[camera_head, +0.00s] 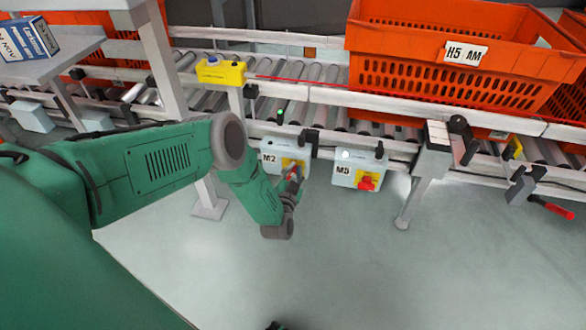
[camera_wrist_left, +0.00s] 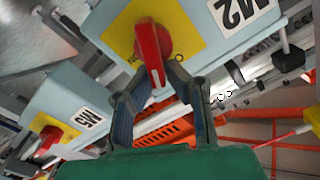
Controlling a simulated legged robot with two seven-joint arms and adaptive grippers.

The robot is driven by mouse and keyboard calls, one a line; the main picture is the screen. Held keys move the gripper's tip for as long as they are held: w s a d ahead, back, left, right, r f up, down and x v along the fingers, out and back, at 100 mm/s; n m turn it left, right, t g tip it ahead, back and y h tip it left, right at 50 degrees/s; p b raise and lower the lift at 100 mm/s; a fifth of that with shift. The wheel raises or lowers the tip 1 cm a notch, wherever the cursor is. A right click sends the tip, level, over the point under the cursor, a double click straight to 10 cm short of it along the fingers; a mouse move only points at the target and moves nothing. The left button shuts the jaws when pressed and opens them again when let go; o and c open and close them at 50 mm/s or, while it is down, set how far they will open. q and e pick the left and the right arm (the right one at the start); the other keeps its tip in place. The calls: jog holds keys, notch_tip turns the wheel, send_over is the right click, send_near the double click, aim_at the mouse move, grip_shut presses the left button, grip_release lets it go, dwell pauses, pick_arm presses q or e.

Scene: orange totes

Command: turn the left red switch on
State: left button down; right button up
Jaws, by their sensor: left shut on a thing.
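The left switch box (camera_head: 272,152), labelled M2, hangs on the conveyor's front rail. Its red switch (camera_wrist_left: 152,50) sits on a yellow plate in the left wrist view, its handle pointing down between my fingers. My left gripper (camera_wrist_left: 162,85) is shut on the red handle; in the head view the gripper (camera_head: 293,174) hides most of the switch. The right switch box (camera_head: 343,170), labelled M5, has its own red switch (camera_head: 366,183) and stands apart from the gripper.
An orange tote (camera_head: 440,75) labelled H5 AM rests on the roller conveyor. A yellow box (camera_head: 221,72) sits on the rail at the left. A red-handled lever (camera_head: 550,207) is at the right. The floor in front is clear.

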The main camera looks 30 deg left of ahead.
pick_arm(q)
jog(key=shift+s+d+f+m+b, duration=0.15)
jog(key=shift+f+m, duration=0.4)
jog(key=shift+m, duration=1.5)
jog(key=shift+w+d+f+m+b, duration=0.15)
jog(key=shift+d+f+m, duration=0.25)
jog(key=shift+m, duration=1.7)
jog(key=shift+s+d+f+m+b, duration=0.15)
jog(key=shift+f+m, duration=0.5)
jog(key=shift+m, duration=1.4)
jog(key=c, duration=1.6)
grip_release()
jog(key=shift+r, duration=0.15)
